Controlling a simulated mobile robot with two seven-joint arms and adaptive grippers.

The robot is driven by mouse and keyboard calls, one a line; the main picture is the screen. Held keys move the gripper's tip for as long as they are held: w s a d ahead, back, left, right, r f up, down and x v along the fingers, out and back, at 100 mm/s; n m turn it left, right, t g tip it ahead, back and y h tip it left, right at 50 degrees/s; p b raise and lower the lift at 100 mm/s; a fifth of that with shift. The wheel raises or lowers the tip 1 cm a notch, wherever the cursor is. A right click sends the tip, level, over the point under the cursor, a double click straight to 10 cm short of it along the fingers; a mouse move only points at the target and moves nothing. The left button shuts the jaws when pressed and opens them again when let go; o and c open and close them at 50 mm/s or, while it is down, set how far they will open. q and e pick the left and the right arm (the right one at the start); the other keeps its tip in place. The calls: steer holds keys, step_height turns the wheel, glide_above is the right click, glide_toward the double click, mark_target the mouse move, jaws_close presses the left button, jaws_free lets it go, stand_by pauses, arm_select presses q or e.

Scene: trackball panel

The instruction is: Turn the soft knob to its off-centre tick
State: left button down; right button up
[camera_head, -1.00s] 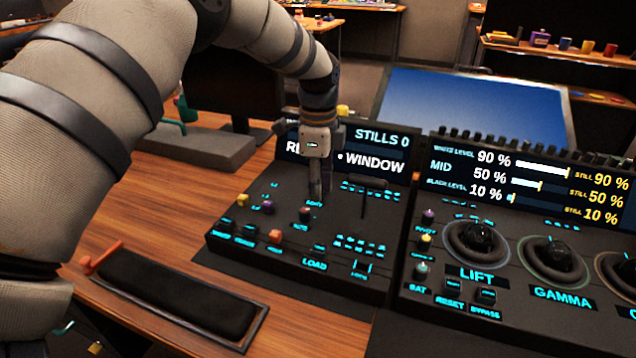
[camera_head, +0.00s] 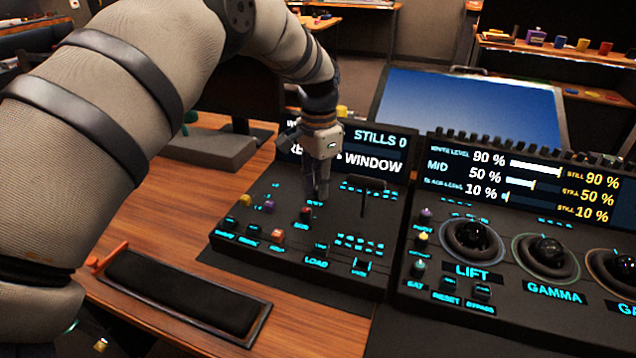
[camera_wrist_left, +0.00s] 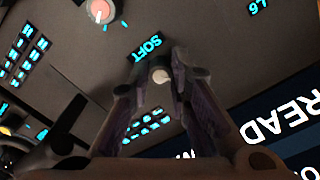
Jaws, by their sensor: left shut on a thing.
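The soft knob (camera_wrist_left: 160,76) shows in the left wrist view as a small pale-topped knob beside the SOFT label (camera_wrist_left: 146,46). It sits between the fingertips of my left gripper (camera_wrist_left: 160,82), which are closed around it. In the head view my left gripper (camera_head: 317,197) points down onto the left control panel (camera_head: 290,262), below the STILLS screen. There the fingers hide the knob and its ticks. I cannot read the knob's exact angle or its off-centre tick. My right gripper is not in view.
A reddish knob (camera_head: 306,213) stands close to the left of the fingers. Purple (camera_head: 270,205) and orange (camera_head: 277,236) knobs are further left. A lever (camera_head: 363,200) rises to the right. The trackball panel (camera_head: 420,300) stands at the right. A padded rest (camera_head: 180,292) lies in front.

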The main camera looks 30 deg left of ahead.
arm_select(q)
steer(key=shift+n, duration=0.6)
steer(key=c, duration=1.5)
jaws_free()
steer(key=shift+r, duration=0.1)
step_height(320, 180, up, 12)
steer(key=shift+f, duration=0.1)
